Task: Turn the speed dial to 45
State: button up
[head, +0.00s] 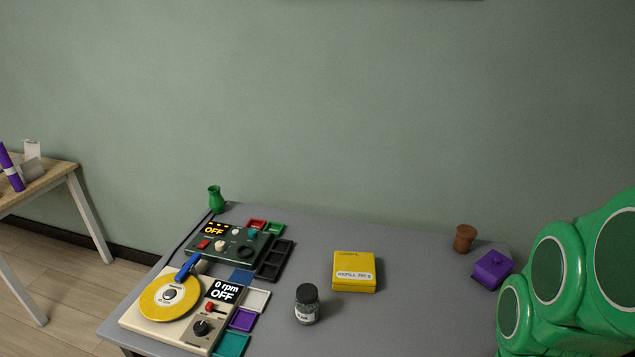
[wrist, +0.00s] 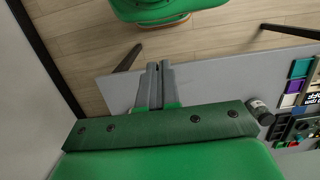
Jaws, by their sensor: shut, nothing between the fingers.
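The cream machine (head: 165,327) with a yellow disc (head: 170,297) stands at the front left of the grey table in the head view. Its display (head: 224,291) reads "0 rpm OFF". A dark round dial (head: 201,328) sits on its panel below a red switch (head: 210,307); the dial's marks are too small to read. In the wrist view my gripper (wrist: 160,66) is shut and empty, above the table and far from the machine, which is partly cut off at the right edge. The fingers do not show in the head view.
A dark green device (head: 228,245) reading "OFF" stands behind the machine. Small coloured trays (head: 243,320) lie beside it. A jar (head: 307,305), a yellow box (head: 354,272), a brown pot (head: 465,238) and a purple box (head: 492,269) stand on the table (head: 415,305). The table's middle right is clear.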

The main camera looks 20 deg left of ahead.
jog(key=shift+o, duration=1.1)
jog(key=shift+w, duration=0.1)
jog(key=shift+o, duration=1.2)
jog(key=shift+w+a, duration=0.15)
jog(key=shift+w, duration=0.2)
jog(key=o, duration=0.6)
jog(key=w+n, duration=0.1)
jog(key=w+a+n, duration=0.1)
jog(key=w, duration=0.1)
jog(key=w+a, duration=0.1)
jog(key=w, duration=0.1)
jog(key=shift+a+r+n, duration=0.1)
jog(key=shift+r+n, duration=0.2)
jog(key=shift+n, duration=0.1)
jog(key=shift+o, duration=0.2)
jog(key=w+a+f+n+t, duration=0.1)
jog(key=w+a+f+n, duration=0.2)
jog(key=w+a+n, duration=1.1)
jog(key=n, duration=1)
send_near(200, 326)
jog(key=shift+s+d+f+t, duration=0.2)
jog(key=shift+d+f+t, duration=0.05)
jog(key=shift+t, duration=0.15)
jog(key=shift+s+a+f, duration=0.2)
jog(key=shift+a+f, duration=0.15)
jog(key=shift+f, duration=3.8)
